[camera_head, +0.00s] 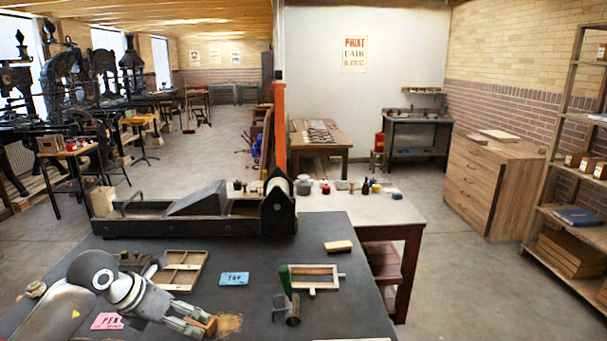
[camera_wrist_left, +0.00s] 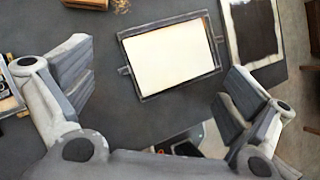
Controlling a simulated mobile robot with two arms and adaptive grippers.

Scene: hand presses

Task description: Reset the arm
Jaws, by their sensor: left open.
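My left arm comes in from the lower left of the head view. Its gripper (camera_head: 204,325) is low over the dark table (camera_head: 340,235), near the front edge of the picture. A small tan block and a brown patch (camera_head: 230,323) show at its fingertips; I cannot tell whether they touch. In the left wrist view the gripper (camera_wrist_left: 160,70) is open, with its fingers wide apart. A dark frame with a pale panel (camera_wrist_left: 170,60) lies beyond and between them, with nothing gripped. My right gripper is not in view.
On the table are a wooden compartment tray (camera_head: 178,270), a blue card (camera_head: 234,279), a pink card (camera_head: 107,321), a roller with a green handle (camera_head: 286,280), a wooden frame (camera_head: 315,268) and a small block (camera_head: 338,246). A long black press (camera_head: 190,215) stands along the back.

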